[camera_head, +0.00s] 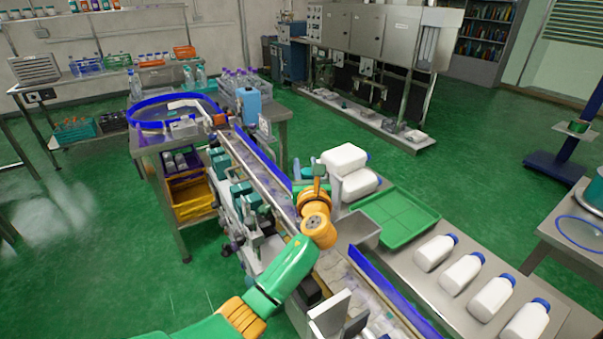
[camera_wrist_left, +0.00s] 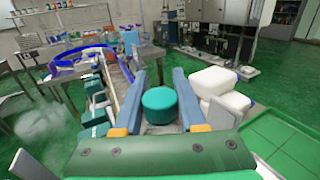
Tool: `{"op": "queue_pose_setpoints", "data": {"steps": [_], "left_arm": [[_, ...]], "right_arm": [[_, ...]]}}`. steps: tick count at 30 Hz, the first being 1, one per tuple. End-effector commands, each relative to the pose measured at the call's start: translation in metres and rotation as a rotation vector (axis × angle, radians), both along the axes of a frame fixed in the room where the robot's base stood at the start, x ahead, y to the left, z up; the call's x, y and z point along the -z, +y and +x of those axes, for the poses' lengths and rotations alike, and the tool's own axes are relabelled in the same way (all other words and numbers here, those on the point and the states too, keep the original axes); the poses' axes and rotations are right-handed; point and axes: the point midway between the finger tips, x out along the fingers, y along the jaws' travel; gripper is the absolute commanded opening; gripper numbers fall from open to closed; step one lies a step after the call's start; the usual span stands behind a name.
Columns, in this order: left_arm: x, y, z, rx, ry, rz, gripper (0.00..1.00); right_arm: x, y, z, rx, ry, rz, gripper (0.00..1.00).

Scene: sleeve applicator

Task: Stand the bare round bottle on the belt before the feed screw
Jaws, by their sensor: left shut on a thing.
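In the left wrist view, a teal round cap (camera_wrist_left: 159,104) sits between the two blue fingers of my left gripper (camera_wrist_left: 160,78), which is shut on the bottle under it. The bottle's body is hidden from this camera. In the head view my left gripper (camera_head: 303,183) is over the line near the belt (camera_head: 262,170), largely hidden by its orange wrist. The held bottle cannot be made out clearly there, nor whether its base touches the belt. The feed screw cannot be picked out with certainty. My right gripper is not in view.
Two more white bottles (camera_head: 345,158) lie beside the green tray (camera_head: 398,217), which is empty. A blue-rimmed turntable (camera_head: 172,108) is at the far end.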

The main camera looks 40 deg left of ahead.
Motion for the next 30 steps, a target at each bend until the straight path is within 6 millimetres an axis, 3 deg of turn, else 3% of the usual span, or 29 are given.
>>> {"op": "queue_pose_setpoints", "data": {"steps": [3,13,14,17,26,30], "left_arm": [[0.016,0.000,0.000,0.000,-0.001,0.003,0.00],[0.019,0.000,0.000,0.000,-0.002,0.003,0.00],[0.020,0.000,0.000,0.000,0.000,0.001,0.42],[0.019,0.000,0.000,0.000,0.000,0.001,0.69],[0.018,0.000,0.000,0.000,-0.001,0.001,0.70],[0.017,-0.011,-0.011,0.003,-0.001,0.001,0.70]], "right_arm": [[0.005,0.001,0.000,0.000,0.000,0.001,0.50],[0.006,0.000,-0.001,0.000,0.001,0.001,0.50],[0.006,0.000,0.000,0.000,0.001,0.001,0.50],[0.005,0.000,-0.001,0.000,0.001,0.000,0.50],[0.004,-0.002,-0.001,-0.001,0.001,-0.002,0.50],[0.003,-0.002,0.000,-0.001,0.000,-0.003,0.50]]}}
